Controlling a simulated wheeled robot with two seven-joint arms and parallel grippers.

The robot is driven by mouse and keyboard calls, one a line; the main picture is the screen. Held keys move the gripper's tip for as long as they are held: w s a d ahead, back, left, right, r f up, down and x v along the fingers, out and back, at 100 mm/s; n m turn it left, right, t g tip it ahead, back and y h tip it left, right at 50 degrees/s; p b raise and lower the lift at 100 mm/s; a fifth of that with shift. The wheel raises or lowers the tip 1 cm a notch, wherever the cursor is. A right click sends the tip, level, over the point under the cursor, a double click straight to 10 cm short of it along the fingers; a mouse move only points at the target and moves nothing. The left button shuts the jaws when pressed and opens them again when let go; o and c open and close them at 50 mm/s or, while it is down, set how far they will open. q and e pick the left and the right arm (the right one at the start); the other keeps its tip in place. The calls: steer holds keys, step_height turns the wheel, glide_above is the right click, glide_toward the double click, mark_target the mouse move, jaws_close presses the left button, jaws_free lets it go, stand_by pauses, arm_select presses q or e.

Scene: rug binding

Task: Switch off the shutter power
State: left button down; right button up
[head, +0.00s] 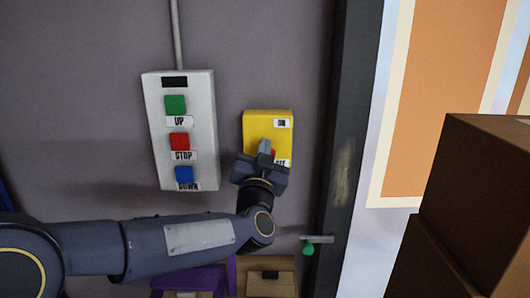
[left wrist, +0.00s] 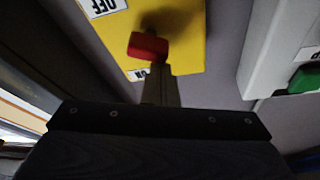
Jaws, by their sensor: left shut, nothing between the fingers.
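A yellow switch box (head: 256,124) is on the grey wall, with an ON label (head: 282,123) at its upper right and an OFF label at its lower right. A red switch handle (head: 274,154) shows beside my gripper and is partly hidden. In the left wrist view the red handle (left wrist: 148,47) stands out from the yellow face (left wrist: 188,45) between the two labels. My left gripper (head: 264,147) is shut and empty in front of the box's lower half. Its fingers (left wrist: 160,90) end close to the handle; I cannot tell whether they touch. My right gripper is not in view.
A white control box (head: 204,125) with green, red and blue buttons is left of the yellow box. A dark post (head: 349,130) and cardboard boxes (head: 480,190) stand to the right. A green-knobbed lever (head: 309,246) is below right.

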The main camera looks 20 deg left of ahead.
arm_select(q)
steer(key=shift+a+f+n, duration=0.1)
steer(key=shift+f+n, duration=0.05)
steer(key=shift+n, duration=0.15)
steer(key=n+y+b, duration=0.1)
steer(key=n, duration=0.1)
steer(key=n+y+b, duration=0.1)
steer(key=n+b, duration=0.1)
steer(key=n+y+b, duration=0.1)
steer(key=n+b, duration=0.1)
steer(key=n, duration=0.1)
steer(key=shift+a+f+g+y, duration=0.3)
steer(key=shift+f+g, duration=0.1)
steer(key=n+y+b, duration=0.1)
steer(key=n, duration=0.1)
steer(key=n+g+y+b, duration=0.1)
steer(key=n, duration=0.2)
steer(key=shift+s+a+f, duration=0.1)
steer(key=shift+f, duration=0.1)
steer(key=n+g+y, duration=0.1)
steer(key=n, duration=0.2)
steer(key=shift+a+f+n+b, duration=0.1)
steer(key=shift+f+n+b, duration=0.05)
steer(key=shift+n+b, duration=0.15)
steer(key=shift+f, duration=0.1)
